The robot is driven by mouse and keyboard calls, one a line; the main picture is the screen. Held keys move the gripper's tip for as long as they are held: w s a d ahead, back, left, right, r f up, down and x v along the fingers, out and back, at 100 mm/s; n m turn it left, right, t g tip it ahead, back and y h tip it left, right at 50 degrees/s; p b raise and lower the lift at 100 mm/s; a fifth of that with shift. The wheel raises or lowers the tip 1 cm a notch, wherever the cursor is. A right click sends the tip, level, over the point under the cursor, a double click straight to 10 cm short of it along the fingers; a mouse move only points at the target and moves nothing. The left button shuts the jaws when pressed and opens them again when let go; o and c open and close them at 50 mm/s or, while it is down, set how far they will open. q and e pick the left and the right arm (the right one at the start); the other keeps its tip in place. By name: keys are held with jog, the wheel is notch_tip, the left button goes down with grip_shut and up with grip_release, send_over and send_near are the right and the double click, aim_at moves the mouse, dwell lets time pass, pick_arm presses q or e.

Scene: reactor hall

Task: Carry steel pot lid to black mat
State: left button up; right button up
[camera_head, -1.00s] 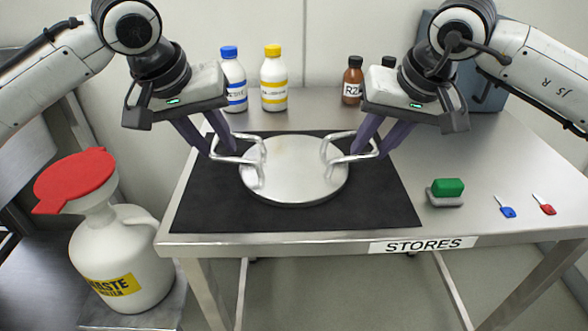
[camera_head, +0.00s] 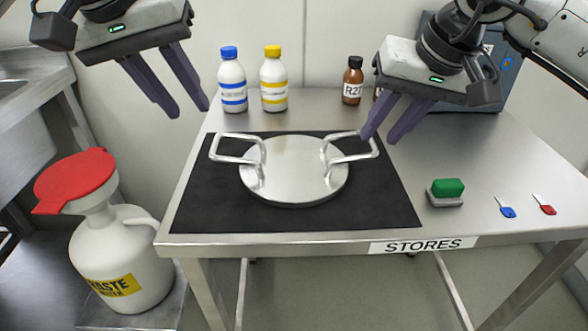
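The steel pot lid (camera_head: 292,170) lies flat on the black mat (camera_head: 205,200) on the steel table. It is round, with a wire handle on its left and another on its right. My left gripper (camera_head: 190,110) is raised up and left, clear of the lid, with its two dark fingers apart and nothing between them. My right gripper (camera_head: 378,138) is just beyond the right handle, with its fingers apart and empty. In the picture its fingertips come close to that handle; whether they touch it I cannot tell.
Bottles with blue (camera_head: 232,82), yellow (camera_head: 273,82) and brown (camera_head: 352,82) colouring stand behind the mat. A green-topped block (camera_head: 447,190), a blue key (camera_head: 507,211) and a red key (camera_head: 546,208) lie right. A white waste container (camera_head: 120,260) stands left of the table (camera_head: 470,150).

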jog(key=v, duration=0.7)
jog(key=shift+s, duration=0.1)
pick_arm(q)
jog(key=o, duration=1.1)
jog(key=p+v, duration=0.7)
pick_arm(e)
notch_tip(320, 180, up, 7)
